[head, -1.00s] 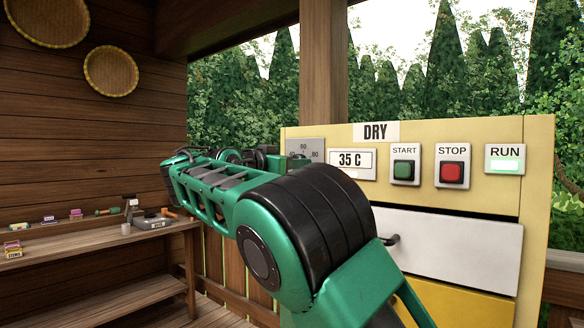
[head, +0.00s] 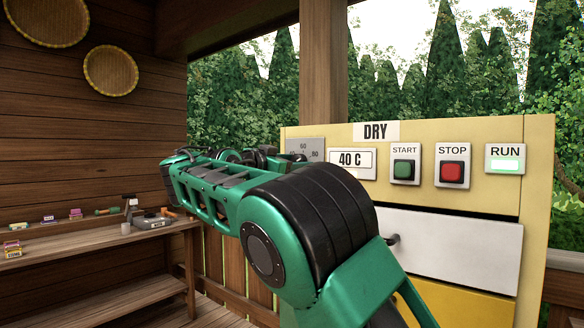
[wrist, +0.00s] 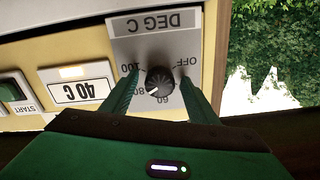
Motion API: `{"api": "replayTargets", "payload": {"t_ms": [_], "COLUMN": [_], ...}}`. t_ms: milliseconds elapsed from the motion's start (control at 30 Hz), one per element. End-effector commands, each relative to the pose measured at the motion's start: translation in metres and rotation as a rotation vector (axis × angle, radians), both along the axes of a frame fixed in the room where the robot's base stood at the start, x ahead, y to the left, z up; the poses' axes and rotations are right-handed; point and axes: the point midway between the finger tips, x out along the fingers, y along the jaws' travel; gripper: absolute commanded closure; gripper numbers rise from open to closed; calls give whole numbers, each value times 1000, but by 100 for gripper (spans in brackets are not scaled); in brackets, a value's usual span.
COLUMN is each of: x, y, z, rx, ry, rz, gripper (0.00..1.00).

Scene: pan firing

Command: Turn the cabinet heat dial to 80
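The cabinet heat dial (wrist: 160,82) is a round dark knob on a grey plate marked DEG C (wrist: 165,24), upside down in the wrist view. In the head view my arm hides the knob; only the top of the plate (head: 305,146) shows. The display (head: 351,159) reads 40 C, also in the wrist view (wrist: 78,92).
Right of the display are the green START button (head: 404,167), the red STOP button (head: 453,174) and a lit RUN lamp (head: 506,165). A white drawer (head: 455,250) with a dark handle lies below. A wooden shelf (head: 90,240) with small items stands at left.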

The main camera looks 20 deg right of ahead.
Motion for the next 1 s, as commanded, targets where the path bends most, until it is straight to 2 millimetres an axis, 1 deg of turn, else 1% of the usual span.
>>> {"api": "replayTargets", "payload": {"t_ms": [233,367,467,700,800,1000], "x": [0,-4,-12,-40,-50,-60], "y": [0,7,18,57,71,83], "z": [2,2,1,1,0,0], "rx": [-1,0,-1,0,-1,-2], "ry": [-3,-3,-2,-1,0,0], "rz": [0,4,4,5,3,1], "gripper": [47,47,47,47,47,47]}}
